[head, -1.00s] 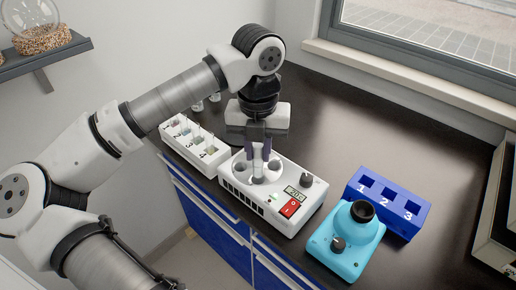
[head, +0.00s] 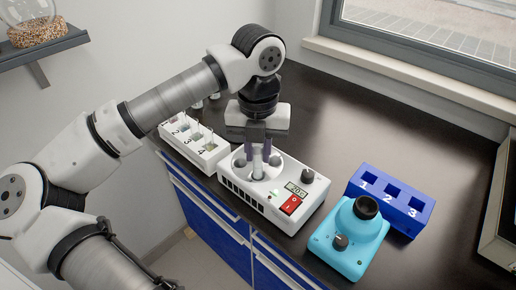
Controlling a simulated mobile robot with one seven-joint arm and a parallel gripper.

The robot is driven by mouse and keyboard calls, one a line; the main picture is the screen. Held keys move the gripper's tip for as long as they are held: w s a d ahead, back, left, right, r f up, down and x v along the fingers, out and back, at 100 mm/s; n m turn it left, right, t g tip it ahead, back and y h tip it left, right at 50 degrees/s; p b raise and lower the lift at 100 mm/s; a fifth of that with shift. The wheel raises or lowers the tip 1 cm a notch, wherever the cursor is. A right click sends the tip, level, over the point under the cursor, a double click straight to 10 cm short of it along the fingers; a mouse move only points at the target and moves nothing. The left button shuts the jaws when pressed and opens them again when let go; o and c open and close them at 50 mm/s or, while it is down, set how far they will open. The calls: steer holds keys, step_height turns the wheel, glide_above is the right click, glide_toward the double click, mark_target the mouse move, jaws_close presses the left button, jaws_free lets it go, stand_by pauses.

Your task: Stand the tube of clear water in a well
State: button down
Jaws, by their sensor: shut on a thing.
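My gripper (head: 258,154) points straight down over the white heater block (head: 238,190) and is shut on a slim, pale tube (head: 258,166). The tube is upright. Its lower end is at the round wells in the top of the block, near the front middle well. I cannot tell whether it is inside that well or just above it. The liquid in the tube is too small to make out. Other round wells show on both sides of the tube.
A white rack (head: 210,160) numbered 1 to 4 holds small items left of the block. A turquoise device (head: 347,245) and a blue rack (head: 423,220) numbered 1 to 3, its square wells looking empty, stand to the right.

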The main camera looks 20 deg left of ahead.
steer(key=shift+f+b, duration=1.35)
steer(key=shift+f, duration=0.15)
steer(key=c, duration=1.2)
jaws_free()
steer(key=shift+r, duration=0.1)
steer(key=shift+r+p, duration=1.9)
steer(key=shift+r, duration=1.6)
